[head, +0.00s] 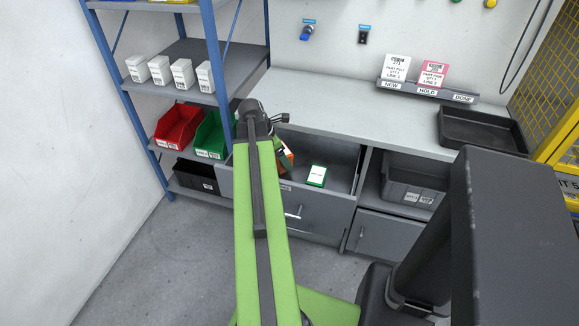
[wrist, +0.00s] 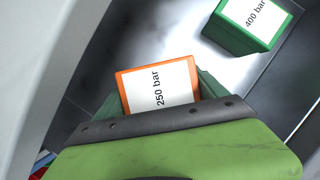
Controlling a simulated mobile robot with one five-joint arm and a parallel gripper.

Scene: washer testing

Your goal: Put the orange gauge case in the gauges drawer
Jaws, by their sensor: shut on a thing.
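The orange gauge case (wrist: 158,84), with a white "250 bar" label, is between the dark green fingers of my gripper (wrist: 161,96) in the wrist view. My gripper is shut on it. In the head view the case (head: 287,158) shows only in part, behind my arm at the open gauges drawer (head: 341,190). My gripper (head: 280,153) is mostly hidden there. The case is over or inside the left part of the drawer; I cannot tell whether it touches the floor. A green case (wrist: 241,24) labelled "400 bar" lies in the drawer, apart from the orange case, also in the head view (head: 317,175).
The grey worktop (head: 340,112) is above and behind the drawer. A dark tray (head: 482,130) lies on its right. A blue-framed shelf with a red bin (head: 179,125) and a green bin (head: 210,135) stands left. A grey bin (head: 413,183) sits right of the drawer.

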